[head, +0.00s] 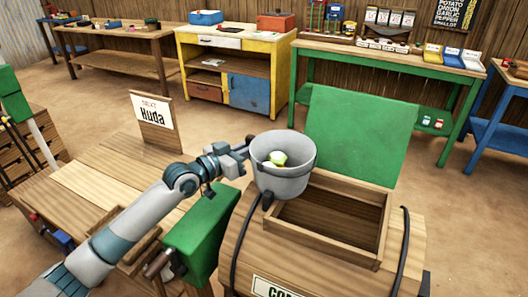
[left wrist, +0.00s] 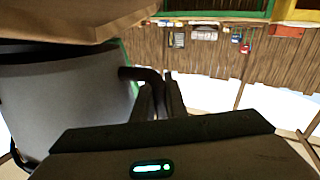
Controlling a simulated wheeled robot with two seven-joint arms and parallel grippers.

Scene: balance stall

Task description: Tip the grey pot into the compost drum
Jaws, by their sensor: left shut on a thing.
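The grey pot (head: 283,178) is held over the left part of the compost drum's opening in the head view, close to upright, with a yellow-green thing (head: 277,159) inside. My left gripper (head: 245,150) is at the pot's left side. In the left wrist view my left gripper (left wrist: 162,100) is shut on the pot's dark handle (left wrist: 142,76), and the pot (left wrist: 65,100) fills the left. The wooden compost drum (head: 250,245) has an open square hatch (head: 330,225), with its green lid (head: 355,135) standing up behind. My right gripper is out of view.
A green panel (head: 203,235) stands just left of the drum, beside a wooden bench (head: 85,185). A "Huda" sign (head: 152,120) stands behind the bench. Yellow (head: 237,40) and green (head: 390,60) worktables line the back wall. The floor between is clear.

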